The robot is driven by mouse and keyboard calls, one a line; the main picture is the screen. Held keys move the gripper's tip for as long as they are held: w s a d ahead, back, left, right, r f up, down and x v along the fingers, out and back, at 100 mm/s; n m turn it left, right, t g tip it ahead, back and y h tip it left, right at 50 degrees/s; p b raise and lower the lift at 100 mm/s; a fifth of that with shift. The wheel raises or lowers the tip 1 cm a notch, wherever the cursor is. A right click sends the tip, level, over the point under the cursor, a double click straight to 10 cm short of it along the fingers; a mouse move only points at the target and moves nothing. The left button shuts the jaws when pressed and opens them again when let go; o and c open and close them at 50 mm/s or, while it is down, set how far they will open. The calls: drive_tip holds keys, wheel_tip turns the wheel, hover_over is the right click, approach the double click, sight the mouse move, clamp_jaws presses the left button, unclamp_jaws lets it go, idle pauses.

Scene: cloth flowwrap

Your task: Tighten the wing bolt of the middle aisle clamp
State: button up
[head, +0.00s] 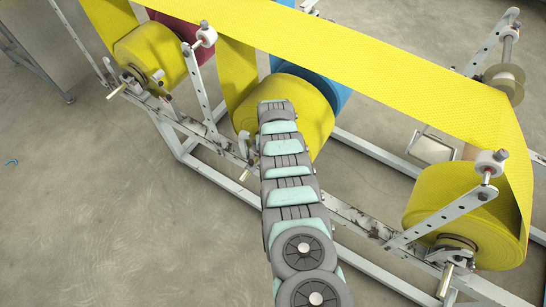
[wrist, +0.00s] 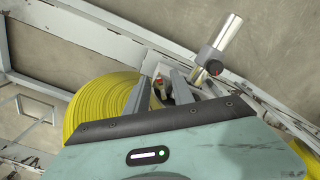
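The middle yellow roll (head: 308,112) sits on the machine frame behind my arm. Its clamp is mostly hidden by my arm in the head view; a small pale end piece (head: 249,172) shows at the arm's left edge. In the wrist view the roll (wrist: 100,105) is left of my gripper (wrist: 164,80). The two grey fingers stand apart, with a gap between them. Small metal and reddish clamp parts (wrist: 161,90) show in the gap, beyond or between the fingers. I cannot make out the wing bolt clearly or tell whether a finger touches it.
A left yellow roll (head: 150,55) and a right yellow roll (head: 465,225) sit on the same white frame (head: 375,228). Yellow web (head: 370,60) runs overhead. A metal cylinder (wrist: 230,37) with a dark collar stands right of the fingers. Open floor (head: 90,200) lies at left.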

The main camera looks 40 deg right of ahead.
drive_tip(key=shift+r, duration=0.1)
wheel_tip(320, 180, up, 5)
drive_tip(key=p, duration=0.4)
drive_tip(key=shift+r, duration=0.15)
wheel_tip(320, 180, up, 5)
drive_tip(key=shift+r+p, duration=0.2)
drive_tip(key=shift+p, duration=0.35)
